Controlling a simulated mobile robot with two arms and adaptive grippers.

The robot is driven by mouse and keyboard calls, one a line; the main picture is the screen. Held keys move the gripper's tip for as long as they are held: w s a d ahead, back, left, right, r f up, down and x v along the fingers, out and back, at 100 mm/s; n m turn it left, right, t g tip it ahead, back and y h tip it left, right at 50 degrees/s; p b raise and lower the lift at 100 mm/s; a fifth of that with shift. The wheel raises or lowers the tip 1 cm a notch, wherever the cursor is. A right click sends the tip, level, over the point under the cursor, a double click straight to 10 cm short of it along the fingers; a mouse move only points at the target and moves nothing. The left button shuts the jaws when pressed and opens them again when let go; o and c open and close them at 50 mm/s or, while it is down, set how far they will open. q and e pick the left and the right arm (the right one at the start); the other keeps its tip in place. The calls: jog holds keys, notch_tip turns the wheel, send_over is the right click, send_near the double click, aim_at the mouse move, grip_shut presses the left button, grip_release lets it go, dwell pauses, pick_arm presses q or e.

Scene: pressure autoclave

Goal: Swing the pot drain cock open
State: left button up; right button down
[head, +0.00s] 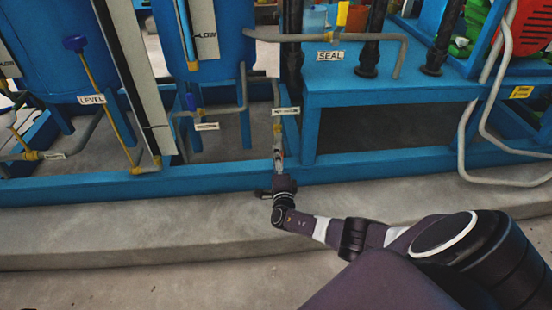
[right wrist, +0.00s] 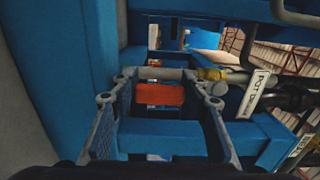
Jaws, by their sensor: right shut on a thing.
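The pot drain cock shows in the right wrist view as an orange-red handle (right wrist: 160,94) beside a grey pipe with a yellow fitting (right wrist: 211,74). A white tag (right wrist: 257,92) reading POT DRAIN hangs to its right. My right gripper (right wrist: 160,86) is shut on the handle, one finger on each side of it. In the head view my right gripper (head: 279,160) reaches the low blue frame at the foot of the drain pipe (head: 277,128). There the gripper largely hides the handle. My left gripper is not in view.
A blue base rail (head: 210,178) runs along the skid's front, with grey concrete floor (head: 130,225) before it. A blue stand tagged SEAL (head: 330,56) is to the right. Grey hoses (head: 465,145) hang further right. Blue vessels (head: 222,45) stand behind.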

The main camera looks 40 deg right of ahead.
jog(key=shift+f, duration=0.1)
jog(key=c, duration=1.4)
grip_release()
jog(key=shift+s+d, duration=0.1)
jog(key=shift+o, duration=0.2)
jog(key=v, duration=1.2)
